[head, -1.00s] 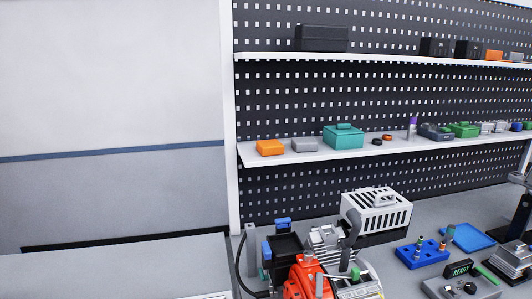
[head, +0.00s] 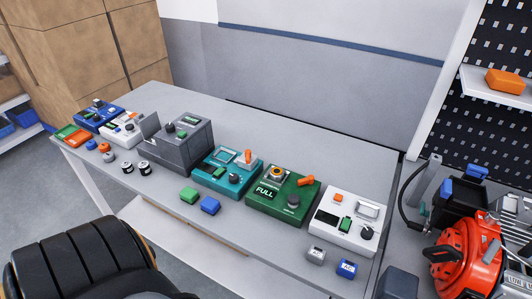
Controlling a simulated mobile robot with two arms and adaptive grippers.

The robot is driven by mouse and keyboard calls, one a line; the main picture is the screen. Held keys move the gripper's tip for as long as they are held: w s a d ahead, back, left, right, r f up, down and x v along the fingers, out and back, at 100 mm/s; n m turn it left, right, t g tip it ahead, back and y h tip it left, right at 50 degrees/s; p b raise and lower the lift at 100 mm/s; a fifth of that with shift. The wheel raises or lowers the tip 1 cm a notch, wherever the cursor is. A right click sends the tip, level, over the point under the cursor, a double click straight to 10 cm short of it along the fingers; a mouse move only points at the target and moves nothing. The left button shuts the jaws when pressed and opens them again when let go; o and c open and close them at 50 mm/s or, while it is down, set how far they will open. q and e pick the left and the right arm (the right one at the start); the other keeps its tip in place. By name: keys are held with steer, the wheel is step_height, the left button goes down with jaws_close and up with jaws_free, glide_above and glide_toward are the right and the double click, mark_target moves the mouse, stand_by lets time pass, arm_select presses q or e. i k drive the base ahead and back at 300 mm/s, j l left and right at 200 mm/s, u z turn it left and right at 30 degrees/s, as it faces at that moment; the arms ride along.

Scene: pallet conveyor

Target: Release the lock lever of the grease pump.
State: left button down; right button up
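I cannot tell for sure which device is the grease pump. Several devices stand in a row on the grey bench in the head view. A green box (head: 268,208) has a "FULL" display, a dark knob and a tilted orange lever (head: 306,181). A teal box (head: 211,180) has a small screen, a dark knob and an orange part (head: 249,157). A red machine (head: 474,252) is partly cut off at the right edge, beside a black unit (head: 451,205) with blue parts. Neither of my grippers is in view.
A white box (head: 345,232), a grey box (head: 178,147) and a blue box (head: 96,112) also stand on the bench (head: 290,142). Small blocks (head: 189,194) lie along its front edge. A shelf (head: 500,92) with an orange box is at upper right. Cartons (head: 75,45) stand at upper left.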

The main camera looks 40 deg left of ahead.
mark_target(309, 181)
steer(key=u, duration=1.2)
